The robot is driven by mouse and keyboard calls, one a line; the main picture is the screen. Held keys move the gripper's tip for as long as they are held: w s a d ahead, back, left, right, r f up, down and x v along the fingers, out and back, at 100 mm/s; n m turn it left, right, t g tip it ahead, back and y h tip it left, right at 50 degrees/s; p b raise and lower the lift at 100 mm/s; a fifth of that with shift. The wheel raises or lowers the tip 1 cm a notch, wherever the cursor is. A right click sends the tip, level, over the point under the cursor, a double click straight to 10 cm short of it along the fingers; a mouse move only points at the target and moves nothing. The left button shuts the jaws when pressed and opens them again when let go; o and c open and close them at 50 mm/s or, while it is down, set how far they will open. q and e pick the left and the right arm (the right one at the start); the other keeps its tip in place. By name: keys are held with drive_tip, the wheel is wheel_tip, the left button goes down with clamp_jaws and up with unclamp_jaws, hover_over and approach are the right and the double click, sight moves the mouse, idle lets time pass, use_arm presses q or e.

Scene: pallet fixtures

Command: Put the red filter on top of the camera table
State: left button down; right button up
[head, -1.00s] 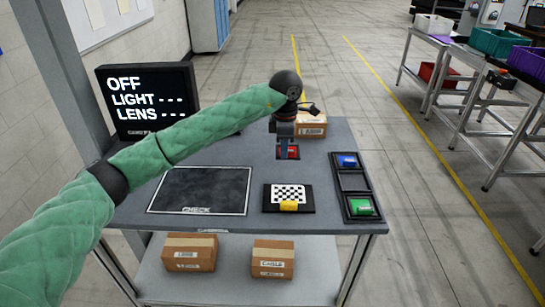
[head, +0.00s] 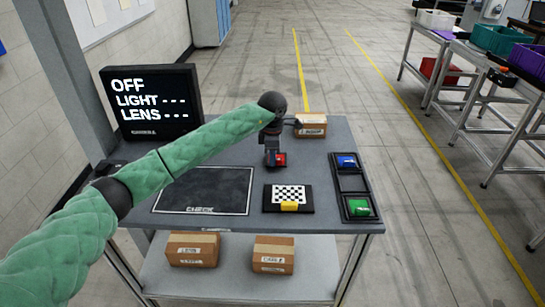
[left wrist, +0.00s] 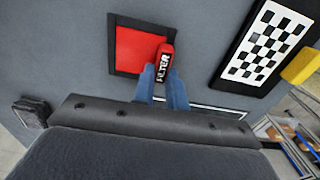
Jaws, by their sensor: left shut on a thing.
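The red filter (head: 281,159), a red square in a dark frame with a raised red grip lettered FILTER, is at the middle of the grey camera table (head: 225,158). My left gripper (head: 272,162) reaches down over it and partly hides it. In the left wrist view, the fingers of my left gripper (left wrist: 166,82) are shut on the lettered grip of the red filter (left wrist: 136,50). The filter's face is close over the tabletop; I cannot tell whether it touches. My right gripper is not in view.
A checkerboard plate (head: 289,194) with a yellow block lies in front of the filter. A black rack (head: 354,184) at the right holds blue and green filters, its middle slot empty. A CHECK mat (head: 205,190) lies left, a monitor (head: 152,100) behind it, and a box (head: 311,126) at the back.

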use_arm(q)
drive_tip(key=shift+f, duration=0.55)
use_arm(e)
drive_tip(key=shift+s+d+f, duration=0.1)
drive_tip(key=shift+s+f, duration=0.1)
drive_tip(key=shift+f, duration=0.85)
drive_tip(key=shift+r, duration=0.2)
use_arm(q)
drive_tip(key=shift+f, duration=0.1)
drive_tip(key=c, duration=1.4)
unclamp_jaws()
drive_tip(key=shift+c, duration=0.2)
drive_tip(key=shift+o, duration=0.2)
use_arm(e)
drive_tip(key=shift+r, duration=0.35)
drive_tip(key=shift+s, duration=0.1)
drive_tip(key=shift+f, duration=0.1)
